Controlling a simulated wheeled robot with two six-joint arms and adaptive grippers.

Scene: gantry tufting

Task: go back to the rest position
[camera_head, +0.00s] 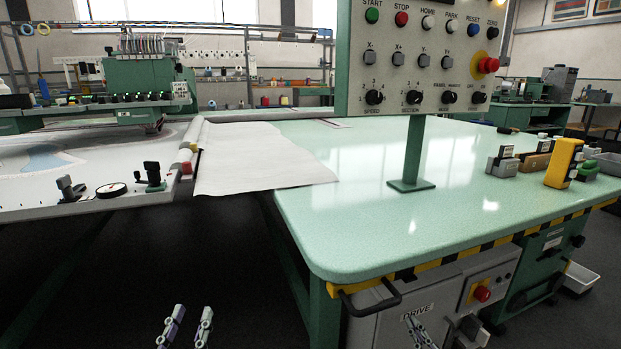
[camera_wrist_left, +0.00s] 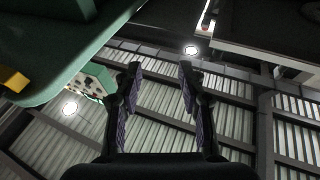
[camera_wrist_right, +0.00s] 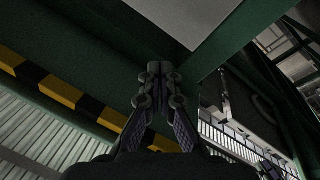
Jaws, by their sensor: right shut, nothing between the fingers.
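My left gripper (camera_head: 186,327) is low at the bottom of the head view, left of the table, over the dark floor. Its two fingers stand apart with nothing between them, as the left wrist view (camera_wrist_left: 158,88) also shows. My right gripper (camera_head: 420,332) is at the bottom edge of the head view, in front of the grey drive cabinet below the tabletop. In the right wrist view (camera_wrist_right: 158,75) its fingertips meet and hold nothing. Most of both arms is out of the head view.
The green table (camera_head: 370,215) has a striped front edge (camera_head: 470,250) above my right gripper. The control panel (camera_head: 425,55) stands on it. The grey drive cabinet (camera_head: 385,315) has a handle and red button. The tufting frame (camera_head: 90,207) and white cloth (camera_head: 250,160) are left. Dark floor lies below.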

